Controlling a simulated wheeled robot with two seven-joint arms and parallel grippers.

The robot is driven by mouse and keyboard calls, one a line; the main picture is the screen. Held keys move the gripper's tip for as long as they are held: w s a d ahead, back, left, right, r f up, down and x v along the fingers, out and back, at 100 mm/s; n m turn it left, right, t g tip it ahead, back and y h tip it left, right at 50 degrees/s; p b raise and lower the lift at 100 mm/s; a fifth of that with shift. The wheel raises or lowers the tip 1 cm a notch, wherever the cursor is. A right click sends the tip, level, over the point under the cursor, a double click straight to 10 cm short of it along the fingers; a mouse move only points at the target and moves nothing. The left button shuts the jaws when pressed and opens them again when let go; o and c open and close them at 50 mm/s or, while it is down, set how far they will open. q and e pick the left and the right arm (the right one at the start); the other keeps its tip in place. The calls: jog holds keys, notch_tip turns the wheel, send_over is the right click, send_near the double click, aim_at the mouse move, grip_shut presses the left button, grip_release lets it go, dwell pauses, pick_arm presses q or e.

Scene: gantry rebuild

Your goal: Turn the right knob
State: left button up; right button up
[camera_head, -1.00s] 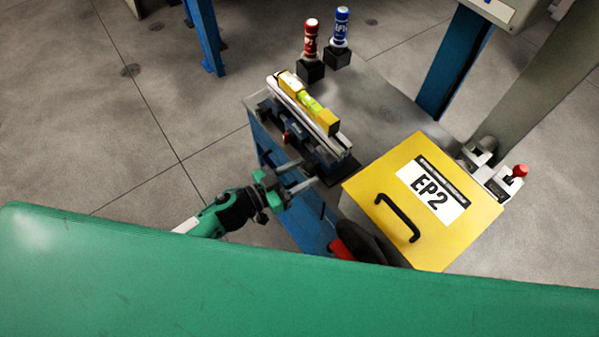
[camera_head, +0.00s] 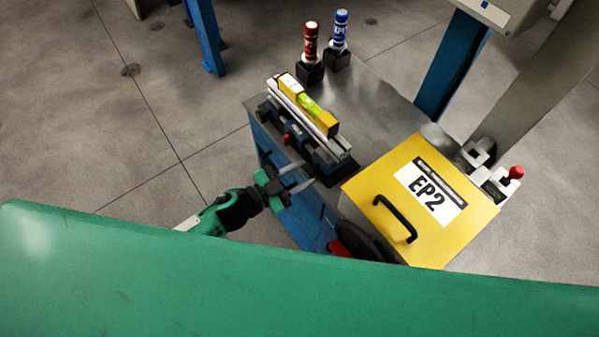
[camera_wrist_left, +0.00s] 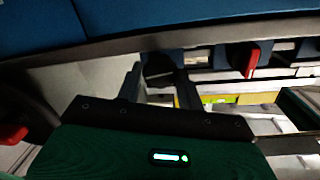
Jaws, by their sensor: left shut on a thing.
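A vise-like fixture (camera_head: 322,157) with a yellow spirit level (camera_head: 306,102) on top stands on the grey table. A red knob (camera_head: 287,138) is on its near side; it seems to be the red part (camera_wrist_left: 251,60) in the left wrist view. My left gripper (camera_head: 308,172) reaches the fixture's near right end. In the left wrist view its two fingers (camera_wrist_left: 160,88) are shut on a dark knob (camera_wrist_left: 157,66), which appears to be the right knob. The fingers mostly hide this knob in the head view. My right gripper is not in view.
A yellow EP2 box (camera_head: 400,240) with a black handle stands right of the fixture. Red (camera_head: 311,42) and blue (camera_head: 340,30) cylinders stand in black holders behind. A green surface (camera_head: 250,290) fills the front. A blue post (camera_head: 452,65) rises behind the table.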

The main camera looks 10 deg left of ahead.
pick_arm(q)
jog(key=shift+m, duration=1.1)
jog(key=o, duration=1)
